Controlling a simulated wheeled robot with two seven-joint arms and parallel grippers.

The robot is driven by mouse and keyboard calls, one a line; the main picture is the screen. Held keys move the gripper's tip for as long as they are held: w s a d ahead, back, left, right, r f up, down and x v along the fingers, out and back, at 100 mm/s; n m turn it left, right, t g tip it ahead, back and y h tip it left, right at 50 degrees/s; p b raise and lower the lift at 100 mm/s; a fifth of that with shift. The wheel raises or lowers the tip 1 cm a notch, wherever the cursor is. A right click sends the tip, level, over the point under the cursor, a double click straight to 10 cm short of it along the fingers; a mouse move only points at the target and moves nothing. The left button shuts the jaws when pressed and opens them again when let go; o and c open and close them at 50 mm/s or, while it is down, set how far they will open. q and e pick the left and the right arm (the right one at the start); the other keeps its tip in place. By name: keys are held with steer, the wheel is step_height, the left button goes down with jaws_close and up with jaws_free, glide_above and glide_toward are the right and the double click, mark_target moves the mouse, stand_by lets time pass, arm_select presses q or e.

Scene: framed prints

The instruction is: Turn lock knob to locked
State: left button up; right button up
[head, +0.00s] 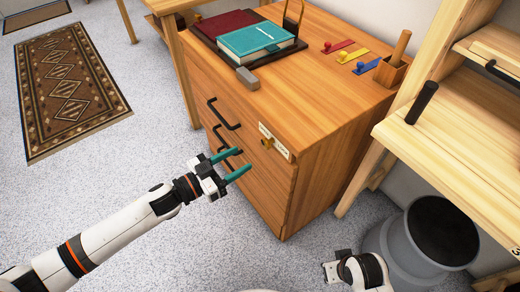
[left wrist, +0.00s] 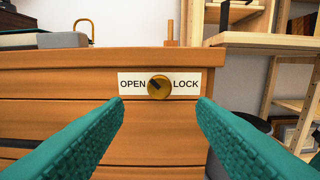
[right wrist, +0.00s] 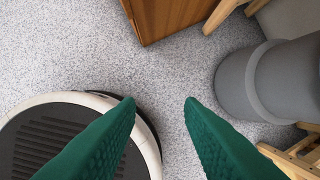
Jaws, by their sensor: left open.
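The brass lock knob (head: 267,143) is on the front of the wooden drawer cabinet, near its top edge. In the left wrist view the knob (left wrist: 159,87) sits on a white plate (left wrist: 131,79) between the words OPEN and LOCK. Its dark pointer mark slants up and left, toward OPEN. My left gripper (head: 244,160) is open and empty, short of the knob; in its wrist view the teal fingers (left wrist: 161,98) frame the knob without touching it. My right gripper (right wrist: 161,102) is open and empty above the floor, away from the cabinet.
Black drawer handles (head: 224,115) stick out left of the knob. Books (head: 255,38), a grey block (head: 247,78) and coloured latches (head: 366,65) are on the cabinet top. A wooden shelf unit (head: 450,130) and a grey bin (head: 428,235) stand at right.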

mark_target(264, 146)
arm_select(q)
steer(key=x, duration=0.7)
steer(key=shift+w+d+b, duration=0.15)
steer(key=shift+b, duration=0.25)
arm_select(e)
steer(key=v, duration=0.3)
steer(key=shift+w, duration=0.3)
arm_select(q)
steer(key=c, duration=0.9)
